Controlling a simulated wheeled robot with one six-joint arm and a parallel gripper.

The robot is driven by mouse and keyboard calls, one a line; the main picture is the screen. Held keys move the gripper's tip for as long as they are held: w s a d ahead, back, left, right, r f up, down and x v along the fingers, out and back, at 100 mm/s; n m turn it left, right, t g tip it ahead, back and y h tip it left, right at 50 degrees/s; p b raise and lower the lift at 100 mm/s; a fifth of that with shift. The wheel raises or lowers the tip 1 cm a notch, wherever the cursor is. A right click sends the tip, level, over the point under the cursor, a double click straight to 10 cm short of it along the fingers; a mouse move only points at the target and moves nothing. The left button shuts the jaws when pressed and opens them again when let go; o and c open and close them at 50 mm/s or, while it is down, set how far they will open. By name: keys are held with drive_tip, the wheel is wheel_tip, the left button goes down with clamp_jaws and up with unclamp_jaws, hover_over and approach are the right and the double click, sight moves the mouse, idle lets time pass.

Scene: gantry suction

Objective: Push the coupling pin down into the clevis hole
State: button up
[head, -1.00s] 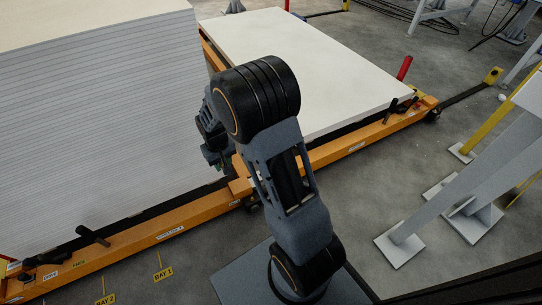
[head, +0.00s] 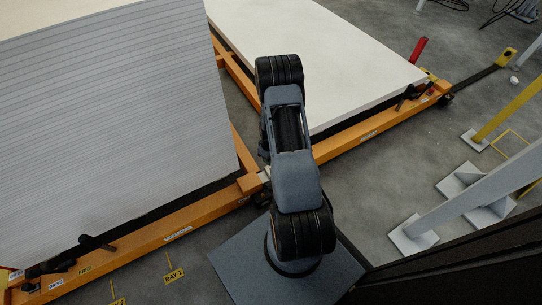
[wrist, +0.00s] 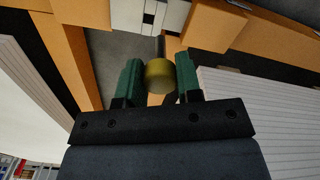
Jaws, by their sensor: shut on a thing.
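In the wrist view my gripper (wrist: 159,80) has green fingers on either side of a rounded olive-yellow knob, the head of the coupling pin (wrist: 159,76), and is shut on it. A dark shaft shows just beyond the knob. Orange cart metal lies behind it, but the clevis hole is hidden, and I cannot tell how deep the pin sits. In the head view my arm covers the gripper and pin. The joint between the two orange carts, with a pale coupling piece (head: 265,174), shows just left of my arm.
A tall stack of white boards (head: 110,120) stands on the left orange cart (head: 180,233). A lower white slab (head: 335,60) lies on the right cart (head: 375,132). Grey posts with floor plates (head: 412,234) stand at the right. Floor between carts and posts is clear.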

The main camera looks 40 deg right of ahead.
drive_tip(key=n, duration=0.1)
drive_tip(key=d+f+n, duration=0.1)
drive_tip(key=shift+w+d+f+n, duration=0.2)
drive_tip(key=shift+w+f+n, duration=0.1)
drive_tip(key=shift+w+d+n, duration=0.15)
drive_tip(key=shift+w+n, duration=0.15)
drive_tip(key=shift+n, duration=0.5)
drive_tip(key=shift+s, duration=0.1)
drive_tip(key=shift+f+b, duration=1.75)
drive_tip(key=shift+f, duration=0.3)
drive_tip(key=shift+f, duration=0.1)
drive_tip(key=shift+f+b, duration=2.5)
drive_tip(key=shift+f, duration=0.5)
drive_tip(key=o, duration=1)
drive_tip(key=shift+r, duration=0.1)
drive_tip(key=shift+r, duration=0.1)
